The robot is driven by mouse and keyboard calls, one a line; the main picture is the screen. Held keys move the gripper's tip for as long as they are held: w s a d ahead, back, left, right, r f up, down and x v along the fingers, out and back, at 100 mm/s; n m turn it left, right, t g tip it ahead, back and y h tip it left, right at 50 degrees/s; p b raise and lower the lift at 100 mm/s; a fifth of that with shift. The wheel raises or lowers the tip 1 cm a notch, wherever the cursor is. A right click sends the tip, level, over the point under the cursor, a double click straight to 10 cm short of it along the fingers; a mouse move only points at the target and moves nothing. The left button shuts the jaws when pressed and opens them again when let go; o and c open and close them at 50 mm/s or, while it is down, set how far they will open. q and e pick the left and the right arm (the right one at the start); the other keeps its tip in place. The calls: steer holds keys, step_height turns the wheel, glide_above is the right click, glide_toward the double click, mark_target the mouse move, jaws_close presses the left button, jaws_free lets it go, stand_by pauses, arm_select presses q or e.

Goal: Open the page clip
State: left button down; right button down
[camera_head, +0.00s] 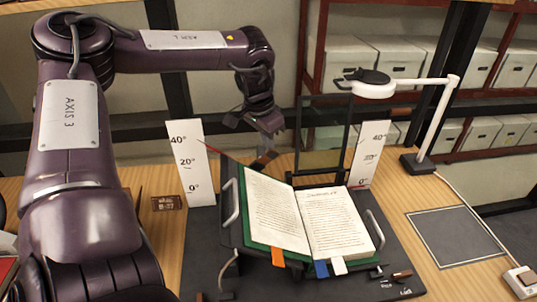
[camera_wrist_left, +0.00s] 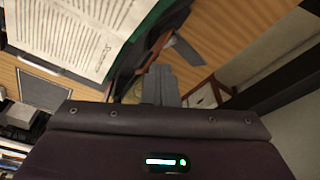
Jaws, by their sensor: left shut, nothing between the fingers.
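An open book (camera_head: 305,215) with a green cover lies on a dark cradle (camera_head: 258,258); its pages also show in the wrist view (camera_wrist_left: 75,35). A pale metal loop (camera_head: 231,203) is at the cradle's left edge and another (camera_head: 376,231) at its right; I cannot tell for sure which part is the page clip. My left gripper (camera_head: 262,162) is shut and empty, pointing down above the book's upper left edge, apart from both loops. Its fingers (camera_wrist_left: 160,85) show beyond the book's edge in the wrist view. My right gripper is not in view.
Two white angle boards (camera_head: 190,165) (camera_head: 368,155) flank the cradle. A clear upright panel (camera_head: 325,135) stands behind the book. A white lamp (camera_head: 375,88) reaches over from the right. A grey mat (camera_head: 455,236) lies bare at right.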

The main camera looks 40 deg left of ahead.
arm_select(q)
step_height(320, 180, up, 7)
steer(key=s+d+p, duration=0.1)
steer(key=p, duration=0.2)
steer(key=shift+s+d, duration=0.15)
steer(key=shift+d, duration=0.15)
steer(key=shift+f, duration=0.2)
